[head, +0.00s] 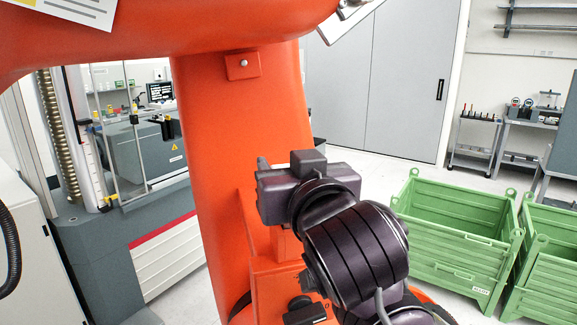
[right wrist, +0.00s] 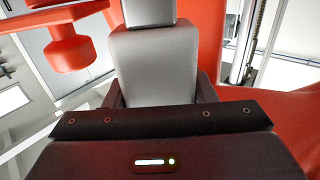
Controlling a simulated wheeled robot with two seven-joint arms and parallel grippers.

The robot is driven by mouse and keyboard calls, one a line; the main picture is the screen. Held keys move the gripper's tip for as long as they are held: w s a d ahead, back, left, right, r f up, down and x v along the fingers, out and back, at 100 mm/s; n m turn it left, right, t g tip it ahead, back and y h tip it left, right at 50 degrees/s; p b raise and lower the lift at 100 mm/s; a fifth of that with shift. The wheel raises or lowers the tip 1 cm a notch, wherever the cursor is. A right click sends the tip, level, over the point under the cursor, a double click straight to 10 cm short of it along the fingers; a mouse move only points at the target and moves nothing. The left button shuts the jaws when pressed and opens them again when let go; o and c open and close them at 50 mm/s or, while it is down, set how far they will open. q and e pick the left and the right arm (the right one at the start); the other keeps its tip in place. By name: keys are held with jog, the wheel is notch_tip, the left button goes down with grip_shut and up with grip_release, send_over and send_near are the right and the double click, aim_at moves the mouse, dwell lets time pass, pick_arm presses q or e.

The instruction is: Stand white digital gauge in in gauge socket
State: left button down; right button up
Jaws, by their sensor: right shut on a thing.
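My right gripper (head: 285,190) is at the end of my dark arm in the middle of the head view, in front of an orange column. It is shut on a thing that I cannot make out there. In the right wrist view a plain grey block (right wrist: 155,70) stands between dark side pieces, beyond the dark housing with a small lit strip. I cannot tell whether this block is part of the gripper or the held thing. I cannot make out a white digital gauge or a gauge socket for certain. My left gripper is not in view.
A large orange column (head: 215,130) fills the middle; I cannot tell what it belongs to. Green metal crates (head: 455,240) stand on the floor at right. A testing machine (head: 125,240) with a threaded column stands at left. Carts with small instruments (head: 475,145) stand at back right.

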jog(key=o, duration=1.2)
jog(key=shift+o, duration=0.2)
jog(key=shift+s, duration=0.1)
jog(key=shift+s+d+f+b, duration=0.1)
jog(key=shift+s+b, duration=0.25)
jog(key=b+v, duration=0.3)
jog(key=v, duration=0.4)
